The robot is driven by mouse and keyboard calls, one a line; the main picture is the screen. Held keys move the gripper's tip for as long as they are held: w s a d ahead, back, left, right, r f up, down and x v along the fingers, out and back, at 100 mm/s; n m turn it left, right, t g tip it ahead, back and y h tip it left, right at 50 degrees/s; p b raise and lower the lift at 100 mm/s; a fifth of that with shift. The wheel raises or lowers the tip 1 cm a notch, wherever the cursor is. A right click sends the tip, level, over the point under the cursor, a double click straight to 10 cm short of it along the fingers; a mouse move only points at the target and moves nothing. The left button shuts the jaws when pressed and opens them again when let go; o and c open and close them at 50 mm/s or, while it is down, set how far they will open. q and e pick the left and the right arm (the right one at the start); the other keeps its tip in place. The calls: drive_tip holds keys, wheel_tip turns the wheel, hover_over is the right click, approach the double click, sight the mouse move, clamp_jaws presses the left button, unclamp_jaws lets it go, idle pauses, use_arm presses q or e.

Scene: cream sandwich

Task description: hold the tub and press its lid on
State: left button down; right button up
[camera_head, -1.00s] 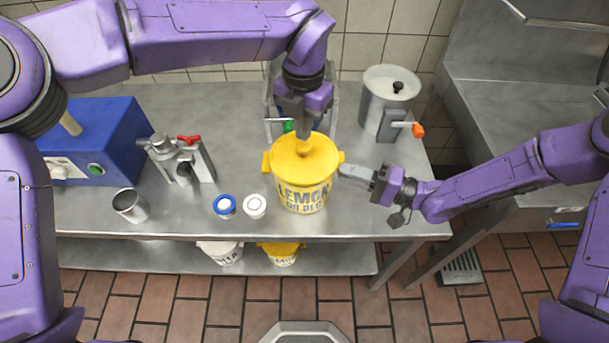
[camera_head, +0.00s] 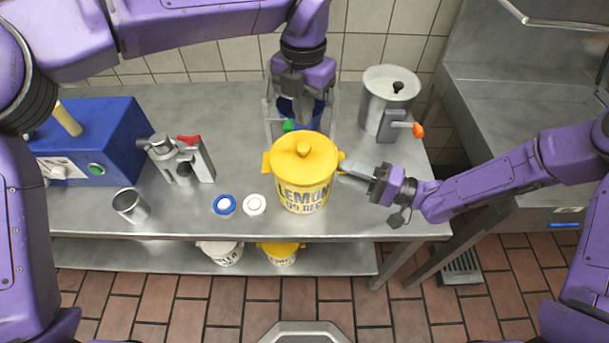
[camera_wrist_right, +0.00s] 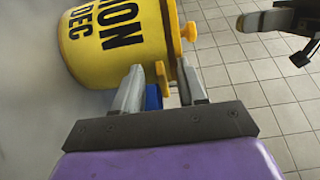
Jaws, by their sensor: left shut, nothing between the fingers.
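The yellow tub (camera_head: 303,195) marked LEMON 09 DEC stands upright on the steel table. Its yellow lid (camera_head: 318,158) with a round knob sits on its top and looks level. The tub and the lid's knob also show in the right wrist view (camera_wrist_right: 115,45). My left gripper (camera_head: 300,98) is shut and empty, above and behind the lid, clear of the knob. My right gripper (camera_head: 350,178) is at the tub's right side. In the right wrist view its fingers (camera_wrist_right: 161,88) stand apart, with the tub's yellow side handle (camera_wrist_right: 163,78) between them and gaps visible.
A white-lidded jar (camera_head: 255,204) and a blue-rimmed jar (camera_head: 224,205) stand left of the tub. A metal cup (camera_head: 130,205), a clamp-like device (camera_head: 180,160) and a blue machine (camera_head: 95,140) are further left. A steel pot (camera_head: 388,100) stands behind right.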

drive_tip(key=v, duration=1.2)
